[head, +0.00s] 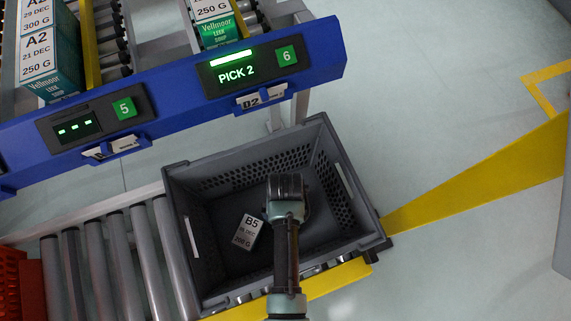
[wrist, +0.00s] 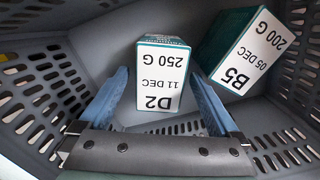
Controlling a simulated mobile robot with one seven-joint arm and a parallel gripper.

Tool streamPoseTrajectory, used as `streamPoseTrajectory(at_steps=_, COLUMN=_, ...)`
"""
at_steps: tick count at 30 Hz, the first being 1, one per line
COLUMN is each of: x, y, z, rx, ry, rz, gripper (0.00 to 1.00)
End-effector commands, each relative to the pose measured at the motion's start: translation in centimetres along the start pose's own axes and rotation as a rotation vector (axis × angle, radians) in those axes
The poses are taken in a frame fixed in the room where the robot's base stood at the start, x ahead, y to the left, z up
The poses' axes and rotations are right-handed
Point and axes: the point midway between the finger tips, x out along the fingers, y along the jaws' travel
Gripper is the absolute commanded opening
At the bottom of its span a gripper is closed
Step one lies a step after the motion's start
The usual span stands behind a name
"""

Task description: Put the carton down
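The carton labelled D2, 11 DEC, 250 G (wrist: 162,82) stands in the grey tote (head: 350,170), its label facing the wrist camera. My gripper (wrist: 158,72) is down over it, with one blue finger on each side. Narrow gaps show between the fingers and the carton, so the gripper looks open around it. Whether the carton's base rests on the tote floor is hidden. In the head view my arm covers this carton and the fingers.
Another carton, B5 (head: 247,231), sits tilted in the tote; it is close beside my right finger in the wrist view (wrist: 248,55). Perforated tote walls surround the gripper. A blue shelf rail (head: 170,105) with a "PICK 2" display runs behind. Rollers (head: 120,255) lie left.

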Motion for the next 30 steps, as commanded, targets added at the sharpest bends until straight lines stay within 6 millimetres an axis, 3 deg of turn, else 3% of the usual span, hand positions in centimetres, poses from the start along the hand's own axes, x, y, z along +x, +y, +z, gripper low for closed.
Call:
streamPoseTrajectory(at_steps=11, x=-0.8, y=0.0, z=0.0, rx=0.000, ry=0.001, rz=0.000, gripper=0.98)
streamPoseTrajectory(at_steps=24, x=-9.9, y=0.0, z=0.0, rx=0.000, ry=0.002, rz=0.000, gripper=0.98)
streamPoseTrajectory(at_steps=30, x=-12.3, y=0.0, z=0.0, rx=0.000, ry=0.001, rz=0.000, gripper=0.98)
